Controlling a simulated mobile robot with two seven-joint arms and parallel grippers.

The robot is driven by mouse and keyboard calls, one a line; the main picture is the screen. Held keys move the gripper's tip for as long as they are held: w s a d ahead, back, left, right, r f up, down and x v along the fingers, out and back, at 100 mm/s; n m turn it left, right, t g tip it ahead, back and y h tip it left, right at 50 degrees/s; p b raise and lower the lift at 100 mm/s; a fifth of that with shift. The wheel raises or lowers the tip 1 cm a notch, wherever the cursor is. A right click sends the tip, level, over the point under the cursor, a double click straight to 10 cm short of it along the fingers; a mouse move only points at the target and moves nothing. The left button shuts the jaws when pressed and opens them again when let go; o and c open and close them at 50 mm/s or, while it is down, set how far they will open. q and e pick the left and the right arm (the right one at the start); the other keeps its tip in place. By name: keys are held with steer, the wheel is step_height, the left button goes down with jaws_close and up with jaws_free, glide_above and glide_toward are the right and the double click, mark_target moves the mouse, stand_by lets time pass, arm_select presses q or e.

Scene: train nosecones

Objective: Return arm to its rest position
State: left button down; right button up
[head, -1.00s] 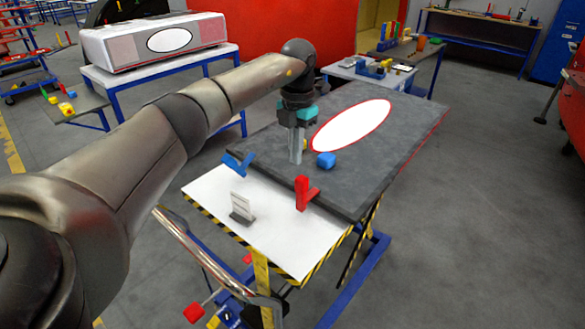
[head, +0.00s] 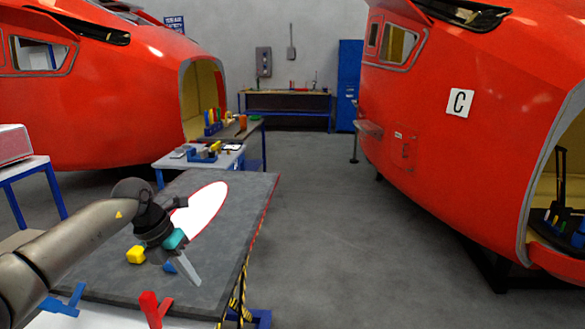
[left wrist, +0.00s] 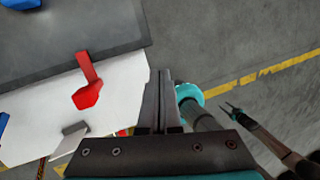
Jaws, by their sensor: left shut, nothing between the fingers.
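My left gripper (head: 194,277) hangs over the near right part of the dark grey table (head: 217,245) in the head view. Its fingers are together and empty, pointing down and to the right. They also show shut in the left wrist view (left wrist: 160,98). A blue block (head: 170,267) is partly hidden behind the gripper. A yellow block (head: 136,255) lies to its left. Arm-like parts with a teal ring (left wrist: 189,93) and a dark forked end (left wrist: 231,110) show over the floor in the left wrist view; I cannot tell the state of a right gripper there.
A red bracket (head: 153,308) and a blue bracket (head: 66,303) are at the table's near edge. A side table (head: 232,158) with several parts stands beyond. Red nosecones (head: 95,110) (head: 470,150) flank a clear floor aisle (head: 325,220).

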arm_select(q)
steer(key=d+t+h, duration=0.2)
steer(key=d+h, duration=0.3)
steer(key=d, duration=0.8)
steer(key=s+d+r+n+t+h, duration=0.2)
steer(key=d+r+n+t+h, duration=0.4)
steer(key=d+r+n+t, duration=0.4)
steer(key=s+a+f+n+t+y, duration=0.1)
steer(key=s+a+f+n+y, duration=0.2)
steer(key=a+f+n+y, duration=0.5)
steer(key=s+a+f+n+t+y, duration=0.1)
steer(key=s+a+f+n+y, duration=0.35)
steer(key=n, duration=0.85)
steer(key=s+a+f+n+g+y, duration=0.1)
steer(key=s+a+f+n+g, duration=0.15)
steer(key=s+f+g, duration=0.65)
steer(key=s+a+f+n+g+y, duration=0.1)
steer(key=s+f+n+g, duration=0.15)
steer(key=s, duration=1.25)
step_height(320, 180, down, 27)
steer(key=s+g+b, duration=0.2)
steer(key=b, duration=0.3)
steer(key=s+a+f+g+b, duration=0.1)
steer(key=s+f+b, duration=0.3)
steer(key=s+f, duration=1.1)
step_height(320, 180, down, 3)
steer(key=shift+a+r+b, duration=0.1)
steer(key=shift+a+b, duration=0.3)
steer(key=shift+a, duration=0.3)
